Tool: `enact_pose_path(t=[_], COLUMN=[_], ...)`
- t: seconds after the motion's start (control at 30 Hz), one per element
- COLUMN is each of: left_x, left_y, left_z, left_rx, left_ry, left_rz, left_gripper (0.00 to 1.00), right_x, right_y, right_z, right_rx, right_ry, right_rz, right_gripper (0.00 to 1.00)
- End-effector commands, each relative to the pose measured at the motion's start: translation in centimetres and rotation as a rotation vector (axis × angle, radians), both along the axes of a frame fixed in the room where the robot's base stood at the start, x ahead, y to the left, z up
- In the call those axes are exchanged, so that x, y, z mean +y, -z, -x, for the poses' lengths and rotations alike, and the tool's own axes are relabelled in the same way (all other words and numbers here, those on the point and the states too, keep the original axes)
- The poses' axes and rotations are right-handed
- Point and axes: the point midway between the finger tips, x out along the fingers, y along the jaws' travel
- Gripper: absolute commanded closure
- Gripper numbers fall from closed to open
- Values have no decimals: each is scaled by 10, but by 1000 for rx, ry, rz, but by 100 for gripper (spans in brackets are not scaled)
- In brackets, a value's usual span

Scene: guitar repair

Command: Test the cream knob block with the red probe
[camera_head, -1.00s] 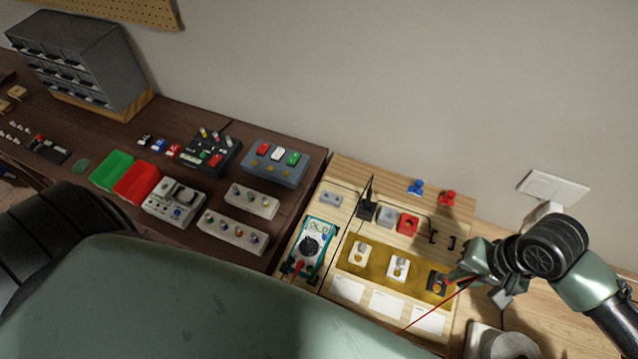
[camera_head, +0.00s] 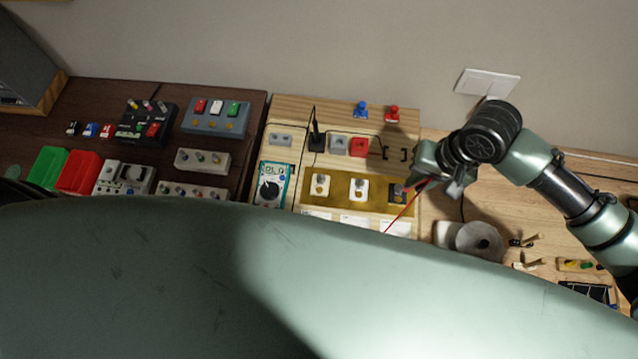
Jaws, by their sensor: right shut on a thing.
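A cream block with a knob (camera_head: 319,186) sits at the left of the mustard strip (camera_head: 339,190) on the light wooden board. A whiter knob block (camera_head: 359,190) is in the middle and a dark one (camera_head: 397,194) at the right end. My right gripper (camera_head: 427,181) is just right of the dark block, shut on the red probe (camera_head: 421,184). Its red lead runs down toward the front. I cannot tell whether the probe tip touches the dark block. The teal multimeter (camera_head: 272,185) lies left of the strip. My left gripper is not in view.
Blue (camera_head: 361,109) and red (camera_head: 392,113) pegs stand at the board's back edge. A grey roll (camera_head: 478,240) and small tools lie to the right. My own body hides the front. Green (camera_head: 47,167) and red (camera_head: 79,172) bins stand at the left.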

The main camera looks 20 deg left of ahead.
Motion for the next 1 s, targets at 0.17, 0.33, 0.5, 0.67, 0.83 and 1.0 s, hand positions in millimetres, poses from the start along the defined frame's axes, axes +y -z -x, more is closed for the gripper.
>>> enact_pose_path(t=[0.17, 0.33, 0.5, 0.67, 0.83, 1.0], left_x=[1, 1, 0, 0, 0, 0], left_y=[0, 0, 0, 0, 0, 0], left_z=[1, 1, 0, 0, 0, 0], left_rx=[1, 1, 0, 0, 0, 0], left_ry=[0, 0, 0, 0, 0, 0], left_rz=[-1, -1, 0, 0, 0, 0], left_gripper=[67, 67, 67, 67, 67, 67], right_x=[0, 10, 62, 123, 166, 181], right_y=[0, 2, 9, 11, 6, 8], right_z=[0, 1, 8, 19, 27, 30], right_rx=[0, -3, -23, -50, -69, -76], right_ry=[0, -6, -19, -19, -7, 2], right_rz=[0, -10, -59, -120, -169, -184], right_gripper=[100, 100, 100, 100, 100, 100])
